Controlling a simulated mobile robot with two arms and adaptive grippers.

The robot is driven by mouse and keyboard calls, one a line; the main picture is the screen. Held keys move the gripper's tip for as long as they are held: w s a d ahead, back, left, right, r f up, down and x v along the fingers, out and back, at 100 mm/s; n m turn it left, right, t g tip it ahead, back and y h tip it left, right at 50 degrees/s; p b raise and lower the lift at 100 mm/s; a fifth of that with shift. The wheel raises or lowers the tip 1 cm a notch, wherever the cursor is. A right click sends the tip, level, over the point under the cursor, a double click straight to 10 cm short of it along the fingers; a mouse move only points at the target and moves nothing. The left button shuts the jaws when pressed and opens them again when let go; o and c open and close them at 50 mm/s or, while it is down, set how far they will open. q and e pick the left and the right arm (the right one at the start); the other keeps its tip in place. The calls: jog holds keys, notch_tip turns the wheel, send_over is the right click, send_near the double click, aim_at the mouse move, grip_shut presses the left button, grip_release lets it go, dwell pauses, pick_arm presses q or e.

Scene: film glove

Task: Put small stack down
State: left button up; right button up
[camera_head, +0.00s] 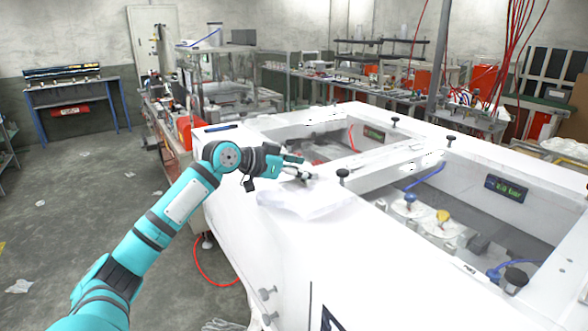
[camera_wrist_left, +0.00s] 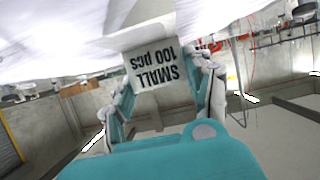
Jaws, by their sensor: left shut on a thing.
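My left gripper (camera_head: 298,168) reaches in from the left over the near left part of the white machine top (camera_head: 380,230). In the left wrist view, the fingers of my left gripper (camera_wrist_left: 168,95) are shut on the small stack (camera_wrist_left: 155,72), a pale block with a label reading "SMALL 100 pcs". The label appears upside down there. In the head view, a whitish, flat, soft-looking shape (camera_head: 305,200) shows just below the fingertips, blending with the white surface. I cannot tell whether the stack touches the surface. My right gripper does not show.
The machine top has two framed openings; the right one holds round lids (camera_head: 410,207) and blue hoses. Black knobs (camera_head: 343,175) stand up from the frame. A workbench (camera_head: 72,88) stands at the back left. The floor at left is open, with scattered scraps.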

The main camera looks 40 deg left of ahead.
aim_at(291, 178)
pick_arm(q)
jog(key=a, duration=0.1)
jog(key=w+a, duration=0.1)
jog(key=a+p, duration=0.1)
jog(key=shift+w+a+f, duration=0.15)
jog(key=shift+w+a, duration=0.05)
jog(key=shift+w, duration=0.15)
jog(key=shift+f, duration=0.25)
notch_tip(291, 178, down, 2)
jog(key=shift+s+f+p, duration=0.1)
jog(key=shift+p, duration=0.85)
jog(key=shift+f, duration=0.45)
jog(key=o, duration=1.2)
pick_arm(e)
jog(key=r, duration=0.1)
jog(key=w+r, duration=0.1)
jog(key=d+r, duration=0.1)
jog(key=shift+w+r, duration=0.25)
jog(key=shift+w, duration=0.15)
